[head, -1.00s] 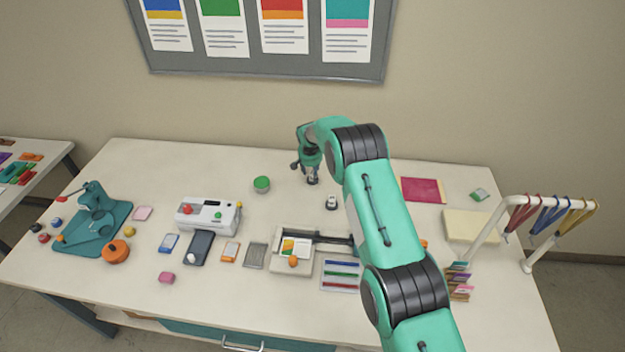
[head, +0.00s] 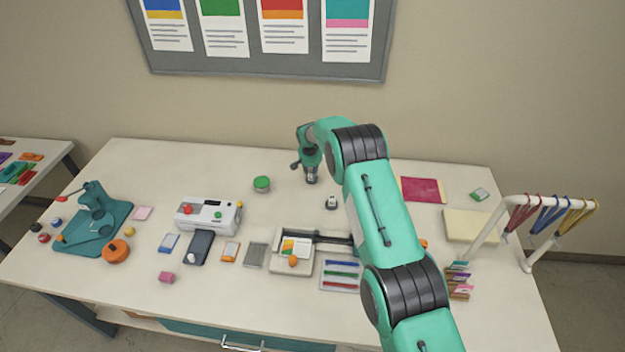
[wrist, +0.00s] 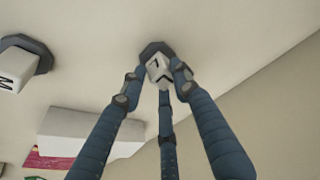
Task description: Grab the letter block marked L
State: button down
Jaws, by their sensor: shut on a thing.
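The white letter block marked L (wrist: 157,66) sits at a dark round or many-sided base in the wrist view, its dark letter partly visible. My gripper (wrist: 160,80) has its blue fingers shut around this block, with fingertips against its sides. In the head view my gripper (head: 311,181) is low at the back middle of the table, and its fingers hide the block there. I cannot tell whether the block is clear of the base.
Another white letter block (wrist: 8,80) on a dark base stands to the left in the wrist view; it also shows in the head view (head: 331,201). A green round tin (head: 261,184) is left of my gripper. A white machine (head: 208,215) stands further left.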

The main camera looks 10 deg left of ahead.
jog(key=shift+r, duration=0.15)
notch_tip(320, 180, up, 10)
jog(key=shift+b, duration=0.3)
dwell(0.5)
